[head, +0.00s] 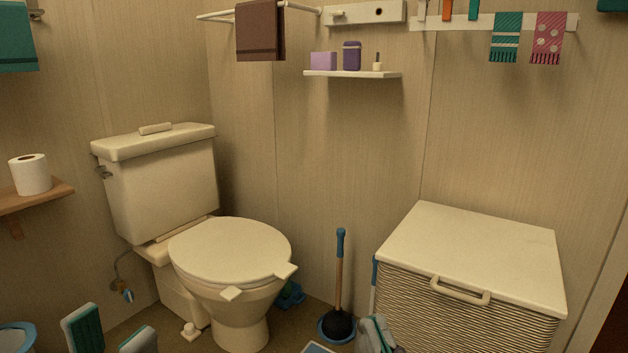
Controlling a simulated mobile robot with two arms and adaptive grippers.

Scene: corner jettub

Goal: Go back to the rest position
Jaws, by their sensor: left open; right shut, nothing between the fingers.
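My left gripper (111,337) is at the bottom left of the head view, in front of the toilet. Its two fingers, one with a green pad showing, stand apart with nothing between them. My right gripper (376,334) is at the bottom edge, right of centre, in front of the hamper's left side. Its fingers are together and hold nothing. The rest of both grippers is cut off by the bottom edge of the view.
A toilet (229,253) with its lid down stands left of centre. A plunger (339,290) stands by the wall. A wicker hamper (470,256) with a closed white lid fills the right. A wooden shelf (36,197) holds a paper roll (31,176) at the left.

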